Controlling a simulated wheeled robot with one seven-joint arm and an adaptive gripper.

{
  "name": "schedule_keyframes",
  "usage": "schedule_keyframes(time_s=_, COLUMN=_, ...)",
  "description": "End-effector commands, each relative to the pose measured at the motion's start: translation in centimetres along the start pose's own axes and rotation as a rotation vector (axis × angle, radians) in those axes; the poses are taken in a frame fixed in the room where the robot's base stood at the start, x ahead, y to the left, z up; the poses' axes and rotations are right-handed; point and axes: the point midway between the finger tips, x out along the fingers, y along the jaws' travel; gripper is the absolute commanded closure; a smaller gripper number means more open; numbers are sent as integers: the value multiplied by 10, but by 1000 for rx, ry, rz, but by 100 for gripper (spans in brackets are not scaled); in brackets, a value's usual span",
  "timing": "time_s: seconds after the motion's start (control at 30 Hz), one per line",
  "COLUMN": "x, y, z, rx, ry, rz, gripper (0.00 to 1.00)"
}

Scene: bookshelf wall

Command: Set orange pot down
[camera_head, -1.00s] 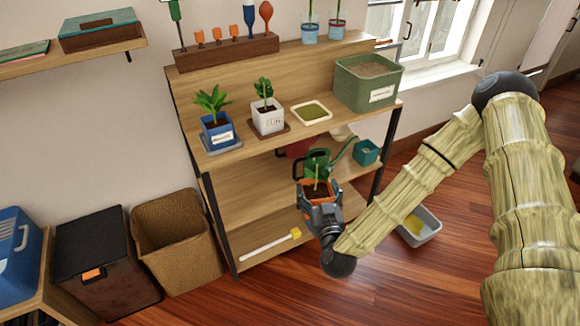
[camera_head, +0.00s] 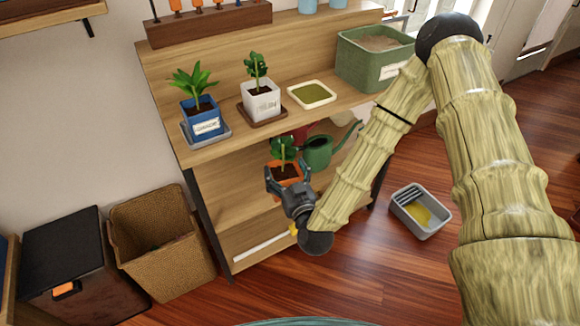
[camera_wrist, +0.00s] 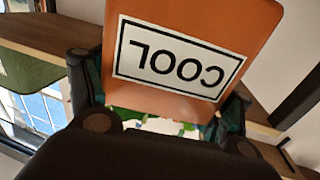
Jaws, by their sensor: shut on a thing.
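The orange pot (camera_head: 285,172) holds dark soil and a green plant. My gripper (camera_head: 287,184) is shut on it, in front of the lower part of the wooden shelf unit. In the wrist view the pot (camera_wrist: 255,25) fills the upper middle, with a white label reading "COOL" upside down. My gripper's fingers (camera_wrist: 160,110) lie on both sides of it. The pot is in front of the middle shelf (camera_head: 225,190); whether its base touches the board is hidden by my gripper.
A green watering can (camera_head: 317,152) stands right behind the pot. On the upper shelf (camera_head: 225,155) are a blue pot (camera_head: 203,120), a white pot (camera_head: 262,103), a cream tray (camera_head: 312,94) and a green bin (camera_head: 370,62). The middle shelf's left part is clear. A grey tub (camera_head: 420,212) is on the floor.

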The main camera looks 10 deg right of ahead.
Motion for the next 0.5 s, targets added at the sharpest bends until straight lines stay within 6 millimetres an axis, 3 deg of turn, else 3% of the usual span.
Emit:
schedule_keyframes(time_s=0.03, x=2, y=-7, z=16, rx=-2, ry=4, rz=-17, gripper=67)
schedule_keyframes(time_s=0.5, x=12, y=-51, z=84, rx=-8, ry=0, rz=-125, gripper=67)
